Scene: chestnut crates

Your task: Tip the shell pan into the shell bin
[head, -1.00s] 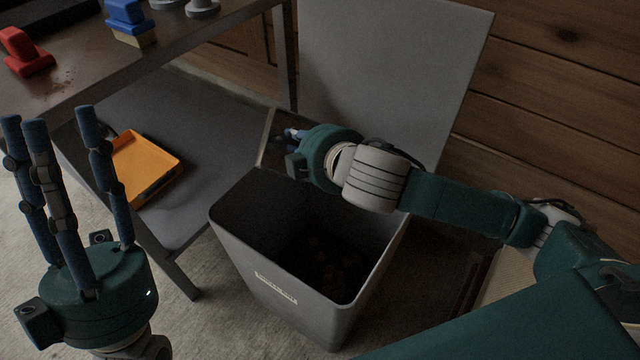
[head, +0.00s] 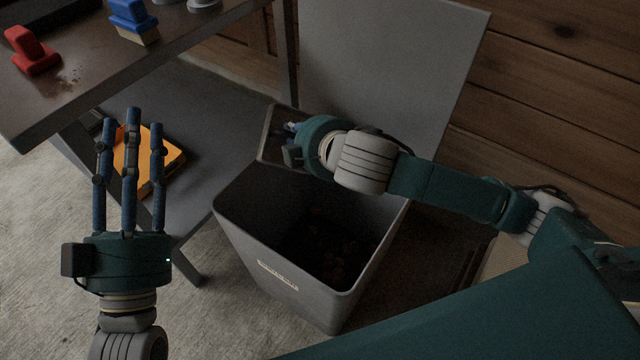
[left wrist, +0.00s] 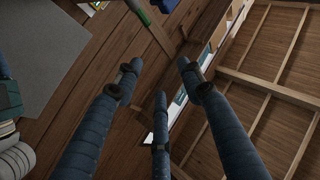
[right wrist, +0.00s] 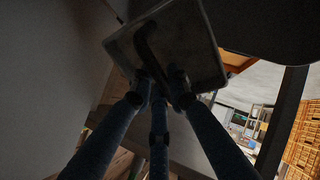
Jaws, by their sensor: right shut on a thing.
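The shell bin (head: 248,240) is a tall grey open bin with a pale label on its front. Small brown bits lie in its dark bottom. My right gripper (head: 290,132) is shut on the handle of the shell pan (head: 270,142), above the bin's far left rim. Only part of the pan shows there; my gripper hides the rest. In the right wrist view the pan (right wrist: 205,48) is a shallow grey rectangle, held by its handle between my fingers (right wrist: 160,88). It looks tilted. I cannot tell whether anything is in it. My left gripper (head: 132,125) is open and empty at the left.
A dark table (head: 75,90) at the upper left bears a red block (head: 32,55) and a blue-topped brush-like block (head: 133,22). An orange tray (head: 165,155) lies on the grey lower shelf (head: 195,125). A grey panel (head: 390,75) stands behind the bin, before the wooden wall.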

